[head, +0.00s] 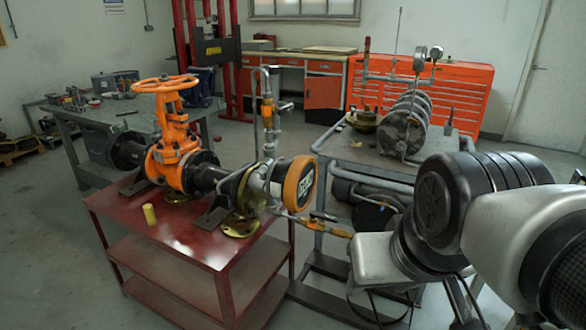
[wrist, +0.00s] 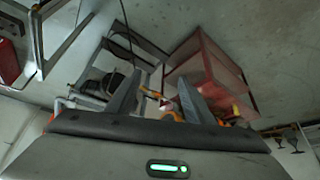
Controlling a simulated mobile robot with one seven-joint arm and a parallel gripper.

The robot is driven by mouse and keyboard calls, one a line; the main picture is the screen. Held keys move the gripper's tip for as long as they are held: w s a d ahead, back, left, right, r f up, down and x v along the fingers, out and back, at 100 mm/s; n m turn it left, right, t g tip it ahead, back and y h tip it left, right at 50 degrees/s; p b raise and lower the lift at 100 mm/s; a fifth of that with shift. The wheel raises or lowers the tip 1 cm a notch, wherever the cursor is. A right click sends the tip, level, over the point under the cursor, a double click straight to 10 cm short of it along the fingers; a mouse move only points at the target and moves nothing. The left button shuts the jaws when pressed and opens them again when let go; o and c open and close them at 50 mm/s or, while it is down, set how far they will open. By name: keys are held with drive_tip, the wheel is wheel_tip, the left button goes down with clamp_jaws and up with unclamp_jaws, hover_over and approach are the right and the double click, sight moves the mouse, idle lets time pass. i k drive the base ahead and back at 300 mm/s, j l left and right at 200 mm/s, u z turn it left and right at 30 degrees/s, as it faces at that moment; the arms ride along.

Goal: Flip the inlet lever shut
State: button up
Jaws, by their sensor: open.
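An orange gate valve (head: 172,150) with a handwheel (head: 165,84) stands on the red cart (head: 165,235). A small orange fitting with a short dark lever (head: 322,216) sits on a pipe at the cart's right side, below the round orange-rimmed gauge (head: 299,183). Another orange fitting (head: 267,112) is on the upright pipe. I cannot tell for sure which carries the inlet lever. My gripper (wrist: 160,98) is open and empty in the wrist view, its two grey fingers apart, with small orange parts (wrist: 171,112) beyond them. In the head view its fingertips cannot be made out.
A grey cart (head: 440,160) with a ribbed cylinder (head: 405,125) and pipework stands right of the red cart, close to my arm. Orange cabinets (head: 450,92) line the back. Floor is clear at front left.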

sight(313, 214)
drive_tip(key=i+j+z, duration=0.4)
drive_tip(key=i+j, duration=0.2)
drive_tip(key=i, duration=0.15)
